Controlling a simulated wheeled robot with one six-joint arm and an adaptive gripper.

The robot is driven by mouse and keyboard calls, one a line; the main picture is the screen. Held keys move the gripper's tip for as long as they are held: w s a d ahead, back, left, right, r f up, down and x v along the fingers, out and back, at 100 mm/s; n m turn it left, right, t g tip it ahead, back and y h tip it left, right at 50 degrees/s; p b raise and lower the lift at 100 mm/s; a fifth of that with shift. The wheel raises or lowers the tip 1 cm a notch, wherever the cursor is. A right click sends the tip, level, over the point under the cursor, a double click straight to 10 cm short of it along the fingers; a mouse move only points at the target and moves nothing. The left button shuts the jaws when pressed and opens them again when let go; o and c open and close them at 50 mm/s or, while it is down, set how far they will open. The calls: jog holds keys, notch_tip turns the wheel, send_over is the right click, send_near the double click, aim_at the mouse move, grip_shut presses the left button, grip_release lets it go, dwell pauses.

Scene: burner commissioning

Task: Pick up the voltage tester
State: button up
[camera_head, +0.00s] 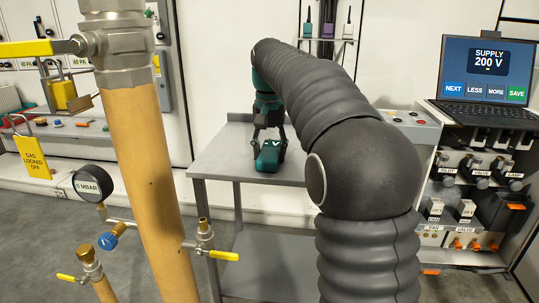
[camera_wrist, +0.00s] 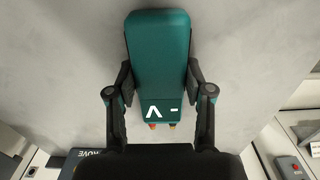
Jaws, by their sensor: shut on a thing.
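The voltage tester is a teal block with a white V mark, seen in the head view (camera_head: 269,157) at the table's surface and in the wrist view (camera_wrist: 158,45) at top centre. My gripper (camera_head: 270,142) reaches down over it. In the wrist view my gripper (camera_wrist: 160,82) has one black finger on each side of the tester, both against its sides. Two small tips, reddish and tan, show at the tester's near end. Whether the tester rests on the table or is slightly raised is not clear.
The grey table (camera_head: 222,165) is bare around the tester, with a red-button box (camera_head: 409,120) at its right. A laptop (camera_head: 486,68) stands on a switch panel at right. A yellow gas pipe (camera_head: 142,170) with valves and gauge (camera_head: 92,184) stands at left front.

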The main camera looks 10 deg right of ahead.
aim_at(269, 150)
jog(key=shift+r, duration=0.1)
notch_tip(269, 150, up, 4)
jog(key=shift+r+p, duration=0.1)
jog(key=shift+p, duration=0.85)
jog(key=s+d+r+p, duration=0.1)
jog(key=d+r, duration=0.2)
jog(key=d, duration=0.3)
jog(key=d+r+p, duration=0.2)
jog(key=d+r, duration=0.1)
jog(key=d, duration=0.2)
jog(key=s+d+f, duration=0.1)
jog(key=f, duration=0.1)
jog(key=s+d+f, duration=0.1)
jog(key=s+f, duration=0.1)
jog(key=s+d+f, duration=0.1)
jog(key=s+f, duration=0.1)
jog(key=f, duration=0.1)
jog(key=shift+s+d+f+b, duration=0.1)
jog(key=shift+d+b, duration=0.25)
jog(key=shift+w, duration=0.2)
jog(key=shift+r+p, duration=0.2)
jog(key=shift+p, duration=0.2)
